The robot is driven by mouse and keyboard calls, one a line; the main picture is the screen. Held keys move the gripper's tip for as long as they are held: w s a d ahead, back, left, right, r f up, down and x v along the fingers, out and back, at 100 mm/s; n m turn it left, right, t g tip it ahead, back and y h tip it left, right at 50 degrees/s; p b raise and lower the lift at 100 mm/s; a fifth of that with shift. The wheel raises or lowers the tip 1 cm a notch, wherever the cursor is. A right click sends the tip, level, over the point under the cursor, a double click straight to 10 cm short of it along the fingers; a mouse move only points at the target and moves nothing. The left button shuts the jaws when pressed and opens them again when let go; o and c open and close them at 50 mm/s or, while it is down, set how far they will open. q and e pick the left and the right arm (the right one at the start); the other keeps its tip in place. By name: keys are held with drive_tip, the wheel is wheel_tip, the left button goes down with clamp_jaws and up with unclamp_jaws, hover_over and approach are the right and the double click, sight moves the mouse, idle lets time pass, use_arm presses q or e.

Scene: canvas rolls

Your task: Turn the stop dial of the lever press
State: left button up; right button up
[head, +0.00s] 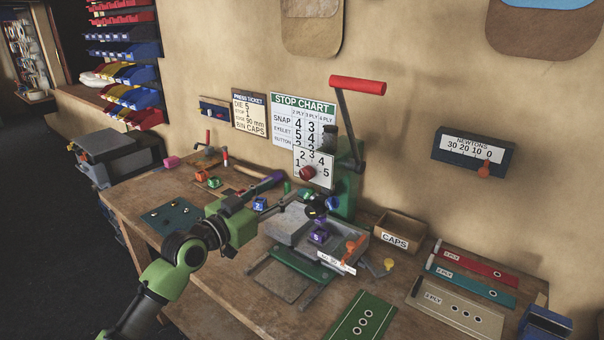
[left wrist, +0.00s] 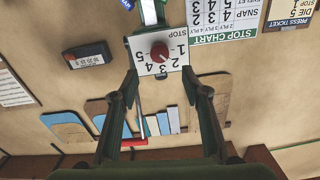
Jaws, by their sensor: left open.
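The stop dial is a red knob (head: 307,172) on a white plate (head: 326,165) numbered 1 to 5, on the front of the green lever press (head: 345,192). The press's lever is up, with a red handle (head: 358,85). In the left wrist view the knob (left wrist: 160,52) and plate appear upside down; I cannot surely tell which number it points to. My left gripper (head: 277,193) is open and empty, left of and below the dial. In its wrist view the open fingers (left wrist: 159,76) lie either side of the knob's line, apart from it. My right gripper is not in view.
A stop chart (head: 302,106) and a press ticket (head: 249,114) hang on the wall behind. A caps bin (head: 399,232) and ply strips (head: 460,308) lie to the right. A newtons gauge (head: 473,152) is on the wall.

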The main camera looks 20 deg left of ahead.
sight(304, 175)
use_arm(q)
drive_tip(key=p+x, duration=0.2)
drive_tip(key=x, duration=0.7)
drive_tip(key=shift+w+d+f, duration=0.2)
drive_tip(key=shift+w, duration=0.35)
drive_tip(key=c, duration=1.1)
